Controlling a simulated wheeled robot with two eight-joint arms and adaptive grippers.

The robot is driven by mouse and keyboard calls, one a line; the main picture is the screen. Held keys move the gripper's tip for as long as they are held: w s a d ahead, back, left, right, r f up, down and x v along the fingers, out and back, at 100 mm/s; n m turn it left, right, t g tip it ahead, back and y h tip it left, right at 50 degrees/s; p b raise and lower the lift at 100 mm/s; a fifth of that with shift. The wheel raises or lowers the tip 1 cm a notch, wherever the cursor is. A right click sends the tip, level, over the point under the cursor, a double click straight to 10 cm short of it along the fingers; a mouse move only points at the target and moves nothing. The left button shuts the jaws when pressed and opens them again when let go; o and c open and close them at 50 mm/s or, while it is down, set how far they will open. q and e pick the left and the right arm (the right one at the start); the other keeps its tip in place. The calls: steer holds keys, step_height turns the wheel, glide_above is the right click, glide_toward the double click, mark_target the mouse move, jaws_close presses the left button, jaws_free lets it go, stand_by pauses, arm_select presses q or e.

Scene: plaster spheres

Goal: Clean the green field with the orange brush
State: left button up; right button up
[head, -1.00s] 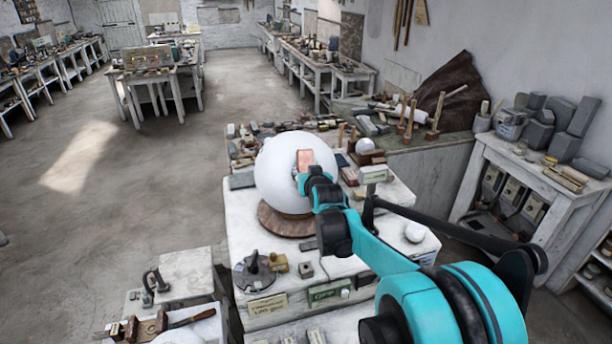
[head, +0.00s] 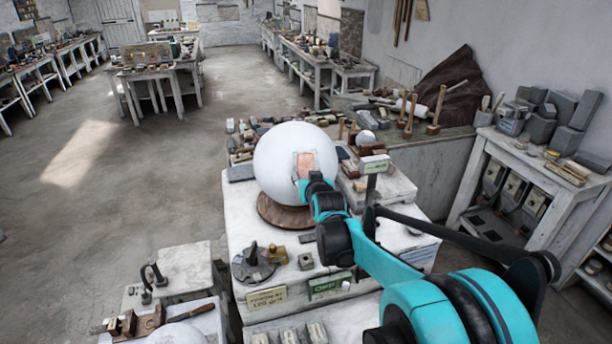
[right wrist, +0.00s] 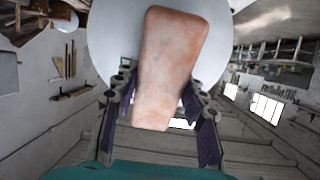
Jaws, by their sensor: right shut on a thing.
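My right gripper (head: 315,182) is shut on a flat pinkish-orange block (head: 306,164), seemingly the orange brush. It holds the block at the front of a large white plaster sphere (head: 272,162). In the right wrist view, the block (right wrist: 172,60) stands up between my dark fingers (right wrist: 160,100), with the sphere (right wrist: 106,42) behind it. Whether the block touches the sphere is hard to tell. A thin pale grey edge shows on the sphere beside the block. I see no green field on the visible side of the sphere. My left gripper is out of view.
The sphere rests on a round brown base (head: 285,217) on a white bench (head: 243,215). A green sign (head: 330,286) hangs at the bench front. Small tools and a dark grey fixture (head: 252,263) lie in front. Stone blocks and mallets crowd behind and to the right. Floor at left is clear.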

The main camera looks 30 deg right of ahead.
mark_target(307, 167)
steer(key=shift+w+d+r+p, duration=0.15)
steer(key=shift+w+r+p, duration=0.15)
steer(key=shift+r+p, duration=0.25)
steer(key=shift+w+d+r+p, duration=0.15)
steer(key=shift+w+r+p, duration=0.25)
steer(key=shift+r, duration=0.4)
steer(key=shift+w+d+r+p, duration=0.15)
steer(key=shift+w+r+p, duration=0.1)
steer(key=shift+r+p, duration=0.3)
steer(key=shift+r, duration=0.1)
steer(key=shift+s, duration=0.1)
steer(key=shift+s+a+f+b, duration=0.25)
steer(key=shift+s+f+b, duration=0.2)
steer(key=shift+s+f, duration=0.05)
steer(key=shift+s+a+f, duration=0.2)
steer(key=shift+s, duration=0.35)
steer(key=shift+w, duration=0.1)
